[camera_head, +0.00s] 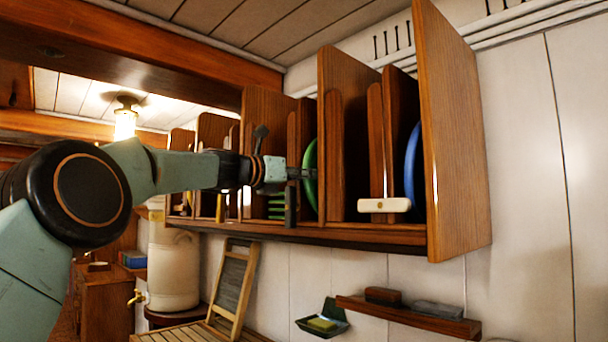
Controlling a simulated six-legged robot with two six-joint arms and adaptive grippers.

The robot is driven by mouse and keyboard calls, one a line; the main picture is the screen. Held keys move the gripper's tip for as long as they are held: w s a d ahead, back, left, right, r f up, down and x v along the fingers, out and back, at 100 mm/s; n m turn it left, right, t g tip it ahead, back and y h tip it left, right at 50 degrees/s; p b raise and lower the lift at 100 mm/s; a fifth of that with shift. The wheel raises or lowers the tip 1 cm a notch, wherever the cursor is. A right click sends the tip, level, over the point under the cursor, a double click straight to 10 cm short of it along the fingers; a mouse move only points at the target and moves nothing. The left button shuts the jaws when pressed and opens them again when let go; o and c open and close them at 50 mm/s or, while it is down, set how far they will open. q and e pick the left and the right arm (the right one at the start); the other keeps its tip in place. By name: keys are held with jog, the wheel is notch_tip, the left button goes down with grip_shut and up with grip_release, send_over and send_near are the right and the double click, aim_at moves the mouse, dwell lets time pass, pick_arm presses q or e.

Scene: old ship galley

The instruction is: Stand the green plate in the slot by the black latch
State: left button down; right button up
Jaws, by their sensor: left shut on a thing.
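The green plate (311,178) stands upright on edge in the wooden wall rack, seen nearly edge-on. My left gripper (298,173) reaches in from the left and is shut on its near rim. The black latch (290,208) hangs upright at the rack's front edge, just left of and below the gripper. The plate is between a short divider and a tall wooden panel, just right of this latch. Whether its bottom edge rests on the rack floor is hard to tell. My right gripper is not in view.
A blue plate (412,168) stands in the right slot, with a white latch (385,205) lying crosswise before it. A yellow latch (220,207) hangs farther left. Tall panels, including the right end panel (455,140), flank the slots. Below are a washboard (232,285) and a small shelf (410,317).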

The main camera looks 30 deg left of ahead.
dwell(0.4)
pick_arm(q)
jog(key=c, duration=1.4)
grip_release()
jog(key=shift+s, duration=0.1)
jog(key=shift+o, duration=0.2)
jog(key=shift+o, duration=0.5)
jog(key=shift+f, duration=0.15)
jog(key=shift+o, duration=1.1)
jog(key=shift+b+v, duration=0.55)
jog(key=shift+v, duration=0.55)
jog(key=shift+s+a, duration=0.1)
jog(key=shift+s, duration=0.15)
